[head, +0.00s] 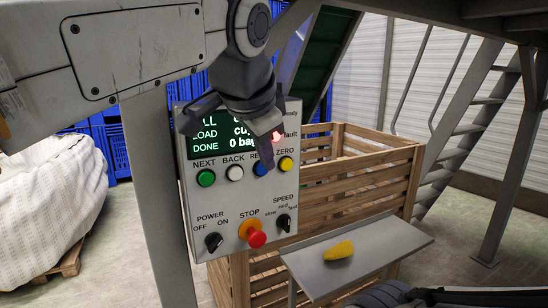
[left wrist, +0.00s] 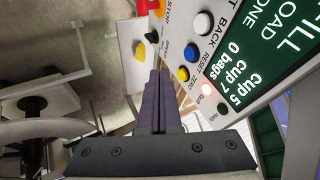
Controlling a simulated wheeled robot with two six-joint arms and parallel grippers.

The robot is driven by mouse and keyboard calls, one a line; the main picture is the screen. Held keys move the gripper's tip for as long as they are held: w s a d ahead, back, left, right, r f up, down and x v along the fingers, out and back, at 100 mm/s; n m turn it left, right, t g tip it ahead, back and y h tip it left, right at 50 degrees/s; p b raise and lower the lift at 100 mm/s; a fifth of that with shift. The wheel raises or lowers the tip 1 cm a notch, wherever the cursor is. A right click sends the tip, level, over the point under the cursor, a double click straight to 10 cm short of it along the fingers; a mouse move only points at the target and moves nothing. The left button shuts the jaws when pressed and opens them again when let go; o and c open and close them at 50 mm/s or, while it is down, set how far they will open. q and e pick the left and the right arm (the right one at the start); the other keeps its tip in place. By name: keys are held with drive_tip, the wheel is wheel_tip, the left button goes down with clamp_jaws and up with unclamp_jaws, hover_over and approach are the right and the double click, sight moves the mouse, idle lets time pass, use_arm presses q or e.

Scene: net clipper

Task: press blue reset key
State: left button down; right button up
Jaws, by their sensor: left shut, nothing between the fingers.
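The blue reset key (left wrist: 190,53) shows in the left wrist view, between the white back key (left wrist: 203,23) and the yellow zero key (left wrist: 183,74). The left gripper is shut and empty. Its fingers hang in front of the control panel (head: 194,225), at the reset key's place in the row. In the left wrist view the shut fingers (left wrist: 160,75) end beside the key row. I cannot tell whether they touch the panel.
A green key (head: 206,178), a red stop button (head: 256,238) and black knobs share the panel. A grey shelf (head: 395,240) with a yellow object (head: 339,250) juts out at lower right. A wooden crate (head: 375,180) stands behind. Dark parts, perhaps mine, show at bottom right.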

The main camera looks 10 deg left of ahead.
sight(264, 172)
use_arm(q)
drive_tip(key=w+f, duration=0.4)
drive_tip(key=w+a+f, duration=0.1)
drive_tip(key=w+f, duration=0.1)
drive_tip(key=shift+w, duration=0.35)
drive_tip(key=shift+w+a, duration=0.45)
drive_tip(key=shift+w, duration=0.15)
drive_tip(key=shift+p, duration=0.3)
